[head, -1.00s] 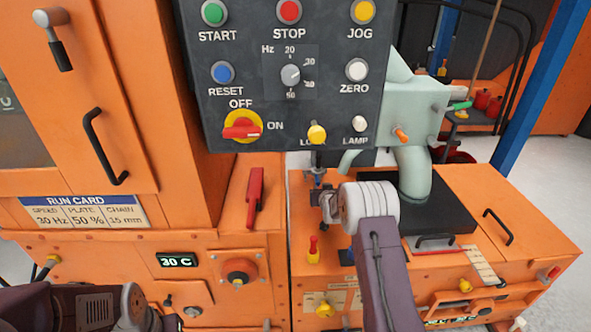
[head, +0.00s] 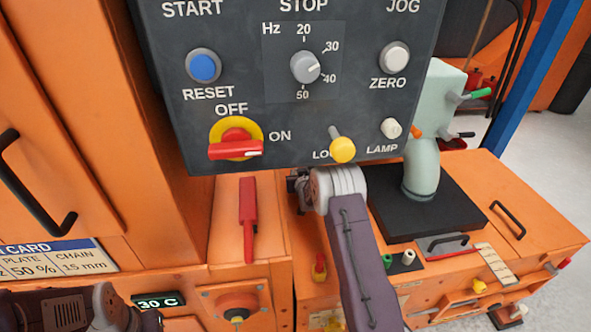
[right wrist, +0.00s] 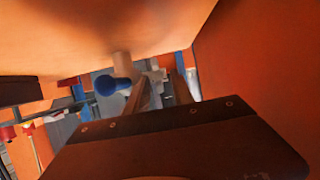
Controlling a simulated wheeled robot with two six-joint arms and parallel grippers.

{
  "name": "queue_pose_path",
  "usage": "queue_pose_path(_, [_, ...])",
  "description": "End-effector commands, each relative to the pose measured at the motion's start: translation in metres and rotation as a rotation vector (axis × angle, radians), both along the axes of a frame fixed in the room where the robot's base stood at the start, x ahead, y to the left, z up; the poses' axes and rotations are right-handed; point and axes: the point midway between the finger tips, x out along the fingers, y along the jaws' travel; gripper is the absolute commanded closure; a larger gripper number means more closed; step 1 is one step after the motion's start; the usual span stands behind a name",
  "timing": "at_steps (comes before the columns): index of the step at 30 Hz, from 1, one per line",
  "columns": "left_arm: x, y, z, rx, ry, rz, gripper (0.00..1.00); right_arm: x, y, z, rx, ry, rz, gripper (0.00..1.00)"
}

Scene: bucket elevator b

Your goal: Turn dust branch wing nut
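The pale green duct (head: 420,165) rises from a black plate at the right in the head view. A green-tipped handle (head: 478,94) and an orange knob (head: 416,132) sit on it. I cannot tell which part is the dust branch wing nut. My right gripper (head: 296,184) is below the control panel, left of the duct, and partly hidden. In the right wrist view its two fingers (right wrist: 162,93) are apart, with a gap between them. A blue rounded knob (right wrist: 112,85) is beside the left finger; contact is unclear. Only my left arm shows, at the bottom left; its gripper is out of frame.
The dark control panel (head: 290,85) hangs close above my right wrist. A red lever (head: 248,215) stands to the left. Orange cabinet walls (head: 90,120) close off the left. In the right wrist view, orange surfaces (right wrist: 255,75) lie close above and at the right.

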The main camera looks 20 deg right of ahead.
Motion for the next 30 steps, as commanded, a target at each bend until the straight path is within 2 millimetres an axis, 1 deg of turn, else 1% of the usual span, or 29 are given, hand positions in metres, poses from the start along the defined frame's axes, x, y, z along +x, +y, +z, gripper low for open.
queue_pose_path(5, [0.0, 0.0, 0.0, 0.0, 0.0, 0.0, 1.0, 0.0, 0.0, 0.0, 0.0, 0.0, 0.0, 0.71])
queue_pose_path(6, [0.0, 0.0, 0.0, 0.0, 0.0, 0.0, 1.0, 0.0, 0.0, 0.0, 0.0, 0.0, 0.0, 0.76])
queue_pose_path(8, [0.0, 0.0, 0.0, 0.0, 0.0, 0.0, 1.0, 0.0, 0.0, 0.001, 0.0, 0.0, 0.0, 0.93])
queue_pose_path(9, [0.0, 0.0, 0.0, 0.0, 0.0, 0.0, 1.0, 0.0, 0.0, 0.001, 0.0, 0.0, 0.0, 1.0])
queue_pose_path(16, [0.0, 0.0, 0.001, 0.0, 0.0, 0.0, 1.0, 0.0, 0.001, 0.001, -0.01, 0.003, 0.0, 1.0])
queue_pose_path(24, [0.0, 0.0, 0.013, 0.0, 0.0, 0.0, 1.0, 0.001, 0.005, 0.002, -0.198, 0.051, 0.002, 1.0])
queue_pose_path(30, [0.0, 0.0, 0.013, 0.0, 0.0, 0.0, 1.0, 0.001, 0.005, 0.0, -0.243, 0.064, 0.002, 1.0])
